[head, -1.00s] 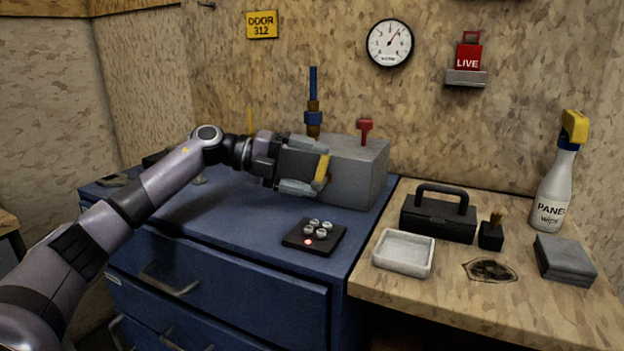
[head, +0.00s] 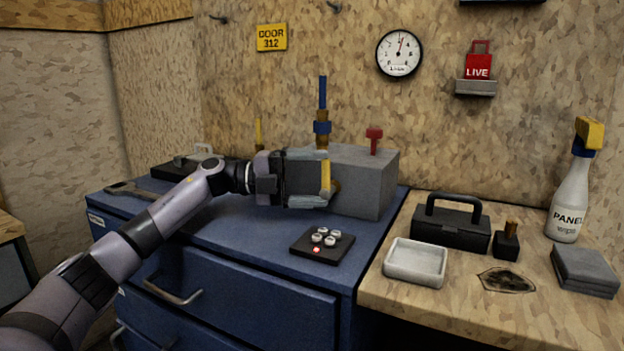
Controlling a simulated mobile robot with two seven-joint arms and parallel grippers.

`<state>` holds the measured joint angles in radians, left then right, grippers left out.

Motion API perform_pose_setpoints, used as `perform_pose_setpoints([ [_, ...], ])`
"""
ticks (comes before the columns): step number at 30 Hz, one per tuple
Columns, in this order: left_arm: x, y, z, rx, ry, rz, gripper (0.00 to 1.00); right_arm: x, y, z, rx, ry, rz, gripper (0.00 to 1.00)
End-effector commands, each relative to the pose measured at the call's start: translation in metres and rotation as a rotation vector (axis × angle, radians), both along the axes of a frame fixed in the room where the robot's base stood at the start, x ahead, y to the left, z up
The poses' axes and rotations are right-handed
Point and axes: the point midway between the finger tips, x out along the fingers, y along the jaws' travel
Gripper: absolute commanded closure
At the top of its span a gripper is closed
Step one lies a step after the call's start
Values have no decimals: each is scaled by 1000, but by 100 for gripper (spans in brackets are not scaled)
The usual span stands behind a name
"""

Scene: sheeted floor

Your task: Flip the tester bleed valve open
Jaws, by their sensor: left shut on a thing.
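A grey block (head: 372,185) stands on the blue cabinet top. A yellow lever (head: 326,177) with a brass fitting (head: 336,187) is on its left-facing side, and the lever stands about upright. My left gripper (head: 319,179) reaches in from the left and is shut on the yellow lever, one finger above and one below in the picture. The fingers partly hide the fitting. A blue upright lever (head: 323,92) on a brass and blue fitting rises behind the block. A red tee handle (head: 374,138) is on its top. My right gripper is out of view.
A black pad (head: 337,246) with several small round fittings lies in front of the block. The wooden bench at right holds a white tray (head: 415,263), black toolbox (head: 450,233) and spray bottle (head: 566,205). A round gauge (head: 399,54) hangs on the wall.

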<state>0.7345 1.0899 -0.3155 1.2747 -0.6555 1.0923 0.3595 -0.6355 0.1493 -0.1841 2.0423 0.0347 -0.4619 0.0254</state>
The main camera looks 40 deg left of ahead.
Motion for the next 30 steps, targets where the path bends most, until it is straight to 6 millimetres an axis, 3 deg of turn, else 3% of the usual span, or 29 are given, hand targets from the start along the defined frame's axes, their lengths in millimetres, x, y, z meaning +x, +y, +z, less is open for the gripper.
perform_pose_setpoints([
  [1,0,0,1,-5,-2,1,68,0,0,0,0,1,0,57],
  [2,0,0,1,-5,-2,1,7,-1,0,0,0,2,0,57],
  [3,0,0,1,-5,-2,0,0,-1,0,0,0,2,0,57],
  [11,-1,2,0,-2,0,1,0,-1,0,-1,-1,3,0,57],
  [24,-37,52,-2,-2,1,2,0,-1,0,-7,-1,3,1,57],
  [30,-42,58,0,-4,-2,0,0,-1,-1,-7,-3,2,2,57],
])
